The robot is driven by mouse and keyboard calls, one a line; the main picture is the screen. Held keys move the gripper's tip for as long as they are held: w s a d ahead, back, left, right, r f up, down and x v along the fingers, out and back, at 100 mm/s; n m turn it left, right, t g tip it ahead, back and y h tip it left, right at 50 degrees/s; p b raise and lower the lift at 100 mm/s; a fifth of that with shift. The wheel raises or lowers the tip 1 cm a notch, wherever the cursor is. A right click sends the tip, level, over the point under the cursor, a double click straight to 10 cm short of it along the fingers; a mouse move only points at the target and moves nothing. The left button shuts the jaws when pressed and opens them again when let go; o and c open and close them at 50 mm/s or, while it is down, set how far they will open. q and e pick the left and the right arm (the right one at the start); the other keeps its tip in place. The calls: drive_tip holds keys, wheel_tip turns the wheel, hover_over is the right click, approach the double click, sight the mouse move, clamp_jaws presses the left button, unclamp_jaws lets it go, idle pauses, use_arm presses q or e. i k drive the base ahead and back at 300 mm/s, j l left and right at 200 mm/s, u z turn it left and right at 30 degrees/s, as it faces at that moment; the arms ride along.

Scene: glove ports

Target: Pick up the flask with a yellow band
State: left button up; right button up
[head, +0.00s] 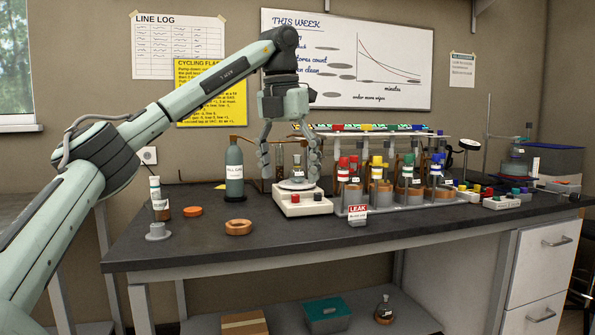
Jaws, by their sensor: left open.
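A small clear flask (298,175) stands upright on the pan of a white balance (301,204) in the head view. Its neck looks yellowish, but it is too small to be sure of a band. My left gripper (290,162) points down from above with its fingers apart, one on each side of the flask's upper part. I cannot tell whether either finger touches it. Vessels with red, yellow, green and blue tops stand in a rack right of the balance, including a yellow-marked one (376,173). My right gripper is out of view.
A grey-green gas bottle (234,170) stands left of the balance. A cork ring (238,228), an orange ring (193,211) and a small labelled bottle (160,208) are at the left. The bench's front strip is mostly clear.

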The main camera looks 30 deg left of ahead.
sight(296, 174)
drive_tip(key=i+j, duration=1.25)
drive_tip(key=i, duration=0.1)
